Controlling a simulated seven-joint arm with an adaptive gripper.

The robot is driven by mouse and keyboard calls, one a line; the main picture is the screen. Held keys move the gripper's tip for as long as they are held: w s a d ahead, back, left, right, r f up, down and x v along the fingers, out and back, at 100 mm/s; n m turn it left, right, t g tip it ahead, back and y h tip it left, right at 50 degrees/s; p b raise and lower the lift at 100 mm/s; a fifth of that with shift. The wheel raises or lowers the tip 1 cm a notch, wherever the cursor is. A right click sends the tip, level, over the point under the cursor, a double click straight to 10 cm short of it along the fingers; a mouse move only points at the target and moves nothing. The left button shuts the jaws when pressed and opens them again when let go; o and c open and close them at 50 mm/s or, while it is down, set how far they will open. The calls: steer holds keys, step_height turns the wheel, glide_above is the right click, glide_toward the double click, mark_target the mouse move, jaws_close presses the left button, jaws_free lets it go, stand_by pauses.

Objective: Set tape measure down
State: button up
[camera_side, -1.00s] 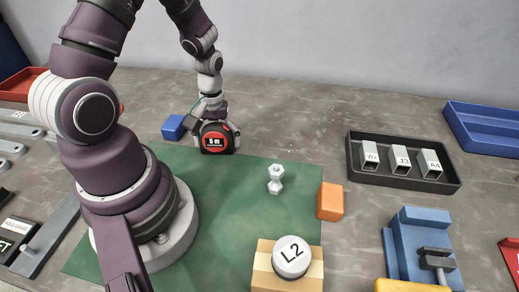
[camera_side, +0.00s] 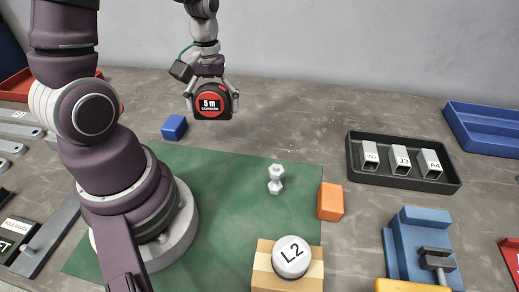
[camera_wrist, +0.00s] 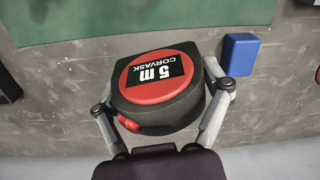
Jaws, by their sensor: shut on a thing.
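The tape measure (camera_side: 211,102) is black with a red face and a "5 m" label. It hangs upright in the air above the grey table, behind the green mat (camera_side: 230,180) in the side view. My gripper (camera_side: 211,99) is shut on it, with one finger on each side of the case. In the wrist view the tape measure (camera_wrist: 160,88) fills the middle, between the two fingers of my gripper (camera_wrist: 165,100). Its red button is on the side towards my wrist.
A blue block (camera_side: 174,127) lies on the table, left of and below the tape measure. A black tray (camera_side: 403,164) is at the right. The table behind the mat is mostly clear.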

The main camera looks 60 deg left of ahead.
steer(key=m+t, duration=0.1)
steer(key=m, duration=0.1)
glide_above(283, 145)
steer(key=s, duration=0.1)
steer(key=f, duration=0.1)
steer(key=shift+y, duration=0.5)
steer(key=f, duration=0.8)
steer(key=shift+w+d+f, duration=0.15)
steer(key=shift+w, duration=0.25)
steer(key=shift+f, duration=0.15)
steer(key=o, duration=1.2)
steer(key=shift+c, duration=0.2)
